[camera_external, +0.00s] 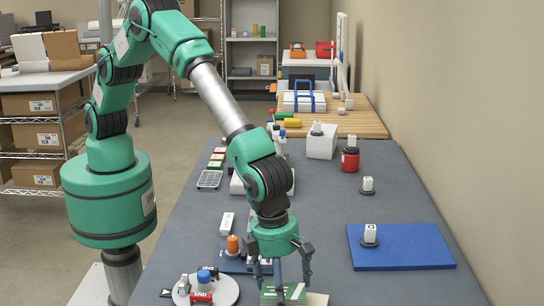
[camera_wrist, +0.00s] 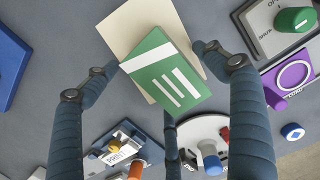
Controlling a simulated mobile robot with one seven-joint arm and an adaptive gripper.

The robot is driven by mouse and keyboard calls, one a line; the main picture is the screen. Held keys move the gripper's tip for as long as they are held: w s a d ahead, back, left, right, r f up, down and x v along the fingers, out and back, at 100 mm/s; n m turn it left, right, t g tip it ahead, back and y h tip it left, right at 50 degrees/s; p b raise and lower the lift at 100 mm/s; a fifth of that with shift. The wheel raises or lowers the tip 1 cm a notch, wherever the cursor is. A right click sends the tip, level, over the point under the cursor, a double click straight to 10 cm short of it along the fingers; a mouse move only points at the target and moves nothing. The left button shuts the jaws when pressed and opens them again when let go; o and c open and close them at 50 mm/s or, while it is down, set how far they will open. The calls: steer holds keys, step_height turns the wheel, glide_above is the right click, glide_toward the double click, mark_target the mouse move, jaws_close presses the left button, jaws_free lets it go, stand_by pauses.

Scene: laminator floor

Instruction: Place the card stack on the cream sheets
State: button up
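The card stack (camera_wrist: 168,78) is green with white stripes, and in the wrist view it lies across the cream sheets (camera_wrist: 125,30), turned relative to them and overhanging their lower edge. In the external view the card stack (camera_external: 284,292) shows under my gripper, with part of the cream sheets (camera_external: 316,299) to its right. My gripper (camera_wrist: 157,57) has its fingers spread on both sides of the card stack, with a gap at the right finger. The left fingertip is close to a corner; contact there is unclear. It shows in the external view (camera_external: 279,275) low over the table.
A round white plate (camera_external: 222,291) with small items stands left of my gripper. An orange-topped item (camera_external: 233,244) is close behind it. A blue mat (camera_external: 412,246) with a small weight (camera_external: 370,234) lies to the right. The grey table between is clear.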

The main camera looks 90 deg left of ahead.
steer(key=shift+r, duration=0.15)
step_height(320, 180, up, 12)
steer(key=s+p, duration=0.1)
steer(key=p, duration=0.1)
steer(key=shift+s, duration=0.2)
stand_by(0.4)
steer(key=shift+a, duration=0.1)
stand_by(0.6)
